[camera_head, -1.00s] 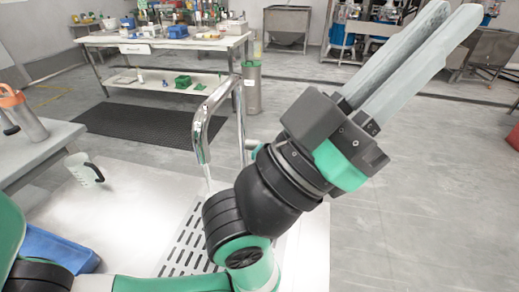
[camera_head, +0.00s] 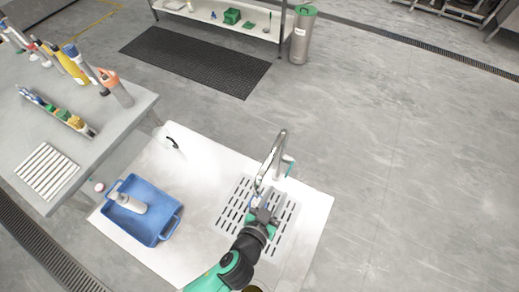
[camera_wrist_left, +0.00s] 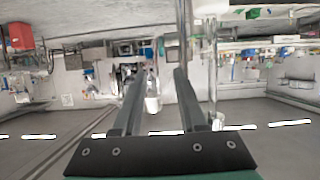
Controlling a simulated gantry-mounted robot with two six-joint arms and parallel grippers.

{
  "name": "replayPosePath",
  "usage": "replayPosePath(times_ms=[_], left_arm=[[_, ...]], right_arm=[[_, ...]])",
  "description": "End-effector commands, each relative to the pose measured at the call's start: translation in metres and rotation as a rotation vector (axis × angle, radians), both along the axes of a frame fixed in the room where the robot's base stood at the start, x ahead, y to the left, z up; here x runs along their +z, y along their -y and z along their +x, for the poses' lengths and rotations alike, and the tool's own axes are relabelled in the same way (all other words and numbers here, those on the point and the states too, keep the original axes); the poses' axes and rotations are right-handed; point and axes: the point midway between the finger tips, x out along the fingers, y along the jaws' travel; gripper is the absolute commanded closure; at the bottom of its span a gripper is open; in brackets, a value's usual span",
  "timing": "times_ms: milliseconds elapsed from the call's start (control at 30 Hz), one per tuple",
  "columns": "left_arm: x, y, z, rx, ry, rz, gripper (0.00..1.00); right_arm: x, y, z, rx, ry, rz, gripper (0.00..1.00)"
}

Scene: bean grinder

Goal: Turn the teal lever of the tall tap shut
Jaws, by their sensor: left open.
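The tall chrome tap (camera_head: 274,160) stands at the back edge of the white counter, its spout arching forward over a slotted drain. Its teal lever (camera_head: 290,167) sticks out on the right side of the tap. My left gripper (camera_head: 260,202) is over the drain, in front of and below the tap's bend, and looks apart from the lever. In the left wrist view its two fingers (camera_wrist_left: 163,75) are spread with nothing held between them. A chrome pipe (camera_wrist_left: 213,85) stands by the right finger there; the lever is not clear in that view. My right gripper is not in view.
A blue tub (camera_head: 150,237) with a white bottle (camera_head: 131,204) sits on the counter's left. A white jug with a dark handle (camera_head: 174,144) stands at the back left. A grey table (camera_head: 95,150) with bottles is farther left. Counter around the drain's left side is clear.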

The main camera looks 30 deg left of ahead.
Motion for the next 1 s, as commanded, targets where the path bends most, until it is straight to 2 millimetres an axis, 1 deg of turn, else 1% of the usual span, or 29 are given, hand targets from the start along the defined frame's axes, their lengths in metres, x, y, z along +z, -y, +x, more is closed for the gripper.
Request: replayPosePath(times_ms=[33,133,267,367,600,700,833,1000], left_arm=[[-0.001,0.000,-0.003,-0.002,-0.008,0.007,0.59],[-0.005,0.000,-0.003,-0.001,-0.009,0.007,0.59],[-0.008,0.000,0.005,0.001,-0.007,0.006,0.59],[-0.014,0.000,0.019,0.002,-0.007,0.005,0.59],[-0.036,0.001,0.070,0.002,-0.007,0.005,0.59],[-0.043,0.001,0.087,0.001,-0.006,0.006,0.59],[-0.048,0.002,0.101,0.000,-0.006,0.006,0.59],[-0.048,0.002,0.105,-0.001,-0.006,0.005,0.59]], right_arm=[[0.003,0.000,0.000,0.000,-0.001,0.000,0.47],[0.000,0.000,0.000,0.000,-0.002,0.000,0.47],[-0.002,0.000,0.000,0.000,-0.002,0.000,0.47],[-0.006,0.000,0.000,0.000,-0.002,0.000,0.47],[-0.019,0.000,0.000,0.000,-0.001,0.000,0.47],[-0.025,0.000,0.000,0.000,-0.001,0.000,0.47],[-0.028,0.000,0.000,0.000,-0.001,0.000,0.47],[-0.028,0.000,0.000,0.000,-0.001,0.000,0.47]])
